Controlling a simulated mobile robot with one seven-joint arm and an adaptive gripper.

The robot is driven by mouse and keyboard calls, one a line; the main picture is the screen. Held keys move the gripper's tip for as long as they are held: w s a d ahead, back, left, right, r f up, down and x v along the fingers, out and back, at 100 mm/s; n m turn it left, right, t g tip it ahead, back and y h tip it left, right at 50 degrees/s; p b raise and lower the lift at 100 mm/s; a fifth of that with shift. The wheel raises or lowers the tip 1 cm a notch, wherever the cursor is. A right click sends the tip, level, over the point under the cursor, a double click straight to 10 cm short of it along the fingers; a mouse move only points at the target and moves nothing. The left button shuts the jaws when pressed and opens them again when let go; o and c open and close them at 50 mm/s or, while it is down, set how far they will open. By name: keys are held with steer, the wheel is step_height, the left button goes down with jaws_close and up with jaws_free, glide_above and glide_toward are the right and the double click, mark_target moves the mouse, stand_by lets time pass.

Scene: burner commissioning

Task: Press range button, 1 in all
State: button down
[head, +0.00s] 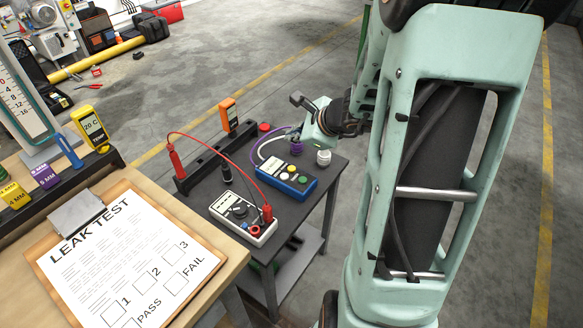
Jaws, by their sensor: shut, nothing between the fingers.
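A white handheld multimeter (243,217) with a dark dial lies on the small dark table, with a red plug and lead at its right end. A blue meter (287,182) lies just behind it, with green and yellow buttons (292,169) on its face. The labels are too small to read, so I cannot tell which button is the range button. My gripper (301,134), at the end of my teal arm, is shut and empty. It appears behind and above the blue meter, apart from its buttons; its fingertips are small and hard to make out.
A black rack (200,170) with red and black probes and an orange device (228,114) stand at the table's back left. A clipboard (130,262) lies on the wooden bench.

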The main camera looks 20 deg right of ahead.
steer(key=b, duration=0.6)
glide_above(293, 170)
step_height(293, 170, down, 7)
steer(key=shift+f, duration=0.2)
steer(key=shift+f+b, duration=0.7)
steer(key=shift+b, duration=0.3)
steer(key=shift+f, duration=0.1)
steer(key=shift+f+b, duration=0.35)
steer(key=shift+b, duration=0.25)
steer(key=shift+f+b, duration=0.45)
steer(key=shift+b, duration=0.1)
stand_by(0.7)
steer(key=shift+r+p, duration=0.7)
steer(key=shift+r, duration=0.2)
steer(key=shift+r, duration=0.1)
